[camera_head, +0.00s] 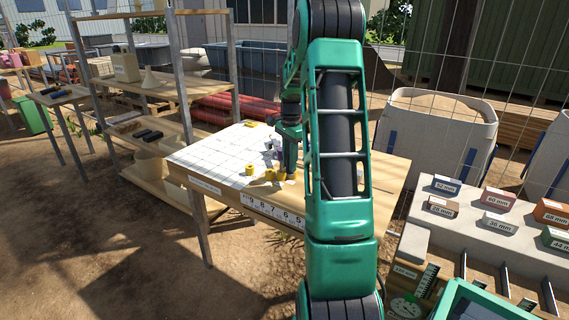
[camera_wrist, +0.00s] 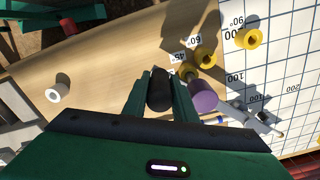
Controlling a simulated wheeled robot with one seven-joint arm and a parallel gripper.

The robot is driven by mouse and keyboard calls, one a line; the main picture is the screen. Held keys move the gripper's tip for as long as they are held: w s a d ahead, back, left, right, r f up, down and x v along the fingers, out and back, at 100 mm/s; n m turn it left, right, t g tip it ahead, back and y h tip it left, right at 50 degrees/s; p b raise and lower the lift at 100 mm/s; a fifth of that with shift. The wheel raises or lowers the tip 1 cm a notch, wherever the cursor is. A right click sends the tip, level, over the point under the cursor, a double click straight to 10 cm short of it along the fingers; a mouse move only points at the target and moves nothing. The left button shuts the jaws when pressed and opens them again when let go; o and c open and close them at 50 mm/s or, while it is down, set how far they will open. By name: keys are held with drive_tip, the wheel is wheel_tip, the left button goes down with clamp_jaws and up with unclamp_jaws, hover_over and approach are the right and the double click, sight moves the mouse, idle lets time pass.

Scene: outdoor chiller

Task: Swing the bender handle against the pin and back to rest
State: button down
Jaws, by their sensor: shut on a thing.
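My gripper (camera_wrist: 160,98) is shut on the bender handle's black grip (camera_wrist: 159,86), which stands between its two green fingers in the wrist view. A purple cylinder (camera_wrist: 203,96) is close to the right of the fingers. Yellow pins (camera_wrist: 206,57) stand beside 45°, 60° and 90° labels; another yellow pin (camera_wrist: 248,38) is by the 90° mark. The gripper is apart from these pins. In the head view, yellow pieces (camera_head: 250,170) show on the table, but my arm hides much of the bender.
The wooden table (camera_head: 385,175) carries a white grid sheet (camera_head: 215,155). A white hollow cylinder (camera_wrist: 57,91) stands left of the gripper. A shelf rack (camera_head: 165,90) is at left; a stand with labelled blocks (camera_head: 497,200) is at right.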

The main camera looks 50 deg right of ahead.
drive_tip(key=shift+w+r, duration=0.15)
drive_tip(key=shift+w, duration=0.15)
drive_tip(key=c, duration=1.6)
unclamp_jaws()
drive_tip(key=shift+o, duration=0.7)
drive_tip(key=shift+s, duration=0.1)
wheel_tip(320, 180, up, 11)
drive_tip(key=shift+f, duration=0.2)
